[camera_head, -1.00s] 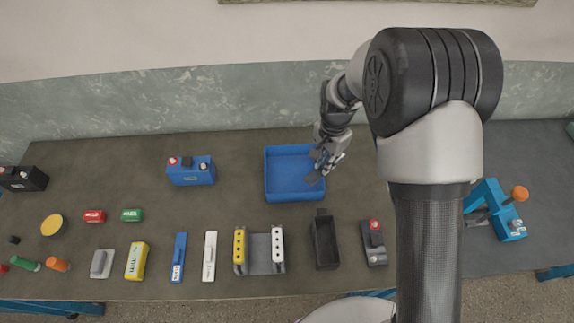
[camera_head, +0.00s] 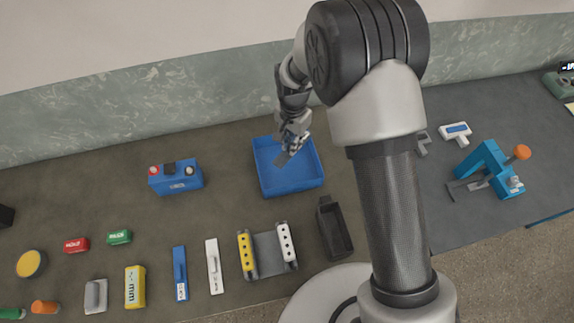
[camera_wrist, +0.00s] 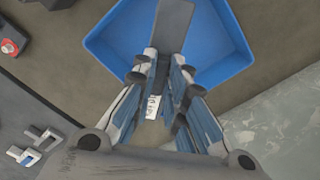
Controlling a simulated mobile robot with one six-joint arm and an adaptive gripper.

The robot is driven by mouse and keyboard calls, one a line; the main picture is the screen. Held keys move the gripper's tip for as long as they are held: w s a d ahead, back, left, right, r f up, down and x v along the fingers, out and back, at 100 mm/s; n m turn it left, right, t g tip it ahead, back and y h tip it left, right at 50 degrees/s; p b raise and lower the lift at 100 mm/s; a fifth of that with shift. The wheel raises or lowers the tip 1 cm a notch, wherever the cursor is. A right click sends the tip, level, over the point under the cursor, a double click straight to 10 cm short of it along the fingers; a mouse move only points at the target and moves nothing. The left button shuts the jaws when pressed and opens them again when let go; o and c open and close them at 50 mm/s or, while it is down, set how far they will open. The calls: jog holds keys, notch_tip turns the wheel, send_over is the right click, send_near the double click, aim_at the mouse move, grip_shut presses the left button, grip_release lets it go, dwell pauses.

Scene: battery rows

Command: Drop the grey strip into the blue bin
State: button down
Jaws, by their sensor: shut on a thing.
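The grey strip (camera_wrist: 174,35) is a flat dark-grey piece gripped between my fingers, pointing away from them. It also shows in the head view (camera_head: 283,158) as a short tilted piece under the fingertips. My gripper (camera_head: 291,143) is shut on it and holds it over the blue bin (camera_head: 305,182), an open, shallow square tray. In the wrist view the bin (camera_wrist: 225,50) lies behind the strip. A small white printed patch shows between my fingers; I cannot tell what it belongs to. The bin's visible floor looks empty.
A blue battery box (camera_head: 176,178) stands left of the bin. A holder (camera_head: 268,255) with yellow and white sides and a dark open tray (camera_head: 333,228) lie in front. A blue press (camera_head: 488,170) stands at right. Table beside the bin is clear.

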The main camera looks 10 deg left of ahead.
jog(key=shift+f, duration=0.15)
jog(key=c, duration=1.5)
grip_release()
jog(key=shift+c, duration=0.2)
notch_tip(320, 180, up, 12)
